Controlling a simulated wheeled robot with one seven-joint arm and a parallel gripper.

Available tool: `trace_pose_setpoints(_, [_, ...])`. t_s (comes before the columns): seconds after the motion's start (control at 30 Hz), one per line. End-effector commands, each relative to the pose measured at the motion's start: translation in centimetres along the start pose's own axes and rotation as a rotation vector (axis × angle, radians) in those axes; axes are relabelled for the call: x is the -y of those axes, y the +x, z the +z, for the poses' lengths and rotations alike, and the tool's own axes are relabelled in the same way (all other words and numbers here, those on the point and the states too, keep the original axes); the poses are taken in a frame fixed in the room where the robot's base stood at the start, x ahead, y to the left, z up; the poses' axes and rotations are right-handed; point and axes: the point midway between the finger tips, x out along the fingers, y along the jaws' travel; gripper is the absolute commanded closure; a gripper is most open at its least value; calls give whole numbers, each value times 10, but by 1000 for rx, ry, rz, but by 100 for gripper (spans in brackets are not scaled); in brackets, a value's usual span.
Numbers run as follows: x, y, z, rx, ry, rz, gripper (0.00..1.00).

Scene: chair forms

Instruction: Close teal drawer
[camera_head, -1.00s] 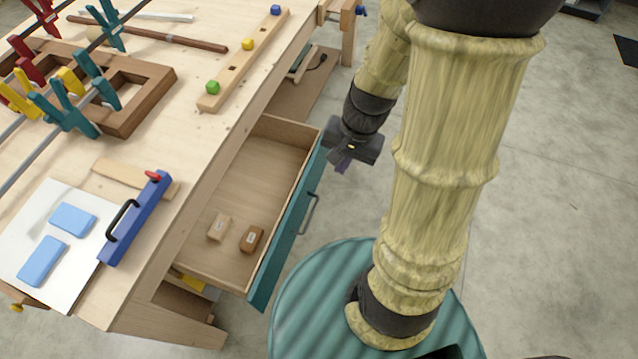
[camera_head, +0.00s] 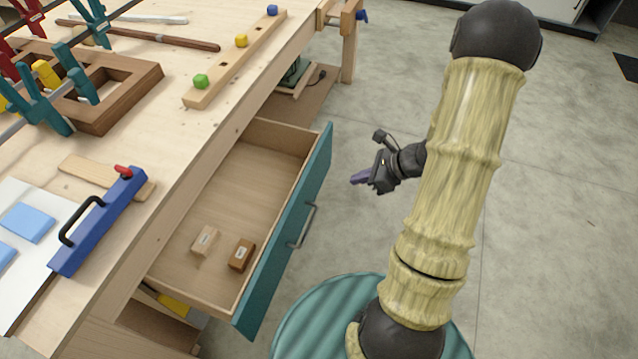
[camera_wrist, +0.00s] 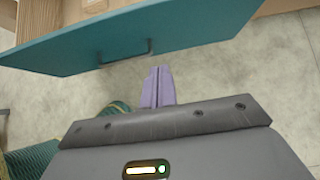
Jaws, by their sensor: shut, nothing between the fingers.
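The teal drawer (camera_head: 287,239) stands pulled out from the workbench, with its teal front and grey bar handle (camera_head: 303,226) facing right. Inside lie a pale wooden block (camera_head: 205,240) and a brown block (camera_head: 241,255). My gripper (camera_head: 358,178) is shut and empty, to the right of the drawer front and apart from it. In the wrist view the purple fingers (camera_wrist: 157,87) are together and point toward the teal front (camera_wrist: 190,28), just below its handle (camera_wrist: 126,53) in the picture.
The wooden workbench (camera_head: 150,125) holds clamps, a brown frame, a strip with coloured knobs (camera_head: 240,60) and a blue tool (camera_head: 100,222) with a black handle. Concrete floor (camera_head: 560,200) is free to the right. A shelf with several items lies under the bench.

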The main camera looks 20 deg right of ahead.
Motion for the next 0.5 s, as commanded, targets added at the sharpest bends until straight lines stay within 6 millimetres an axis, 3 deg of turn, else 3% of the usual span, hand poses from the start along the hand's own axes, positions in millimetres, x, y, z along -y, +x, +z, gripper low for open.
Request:
trace_pose_setpoints(0.27, [-1,25,-1,-1,0,3,100])
trace_pose_setpoints(0.5, [-1,67,-2,-1,0,3,100])
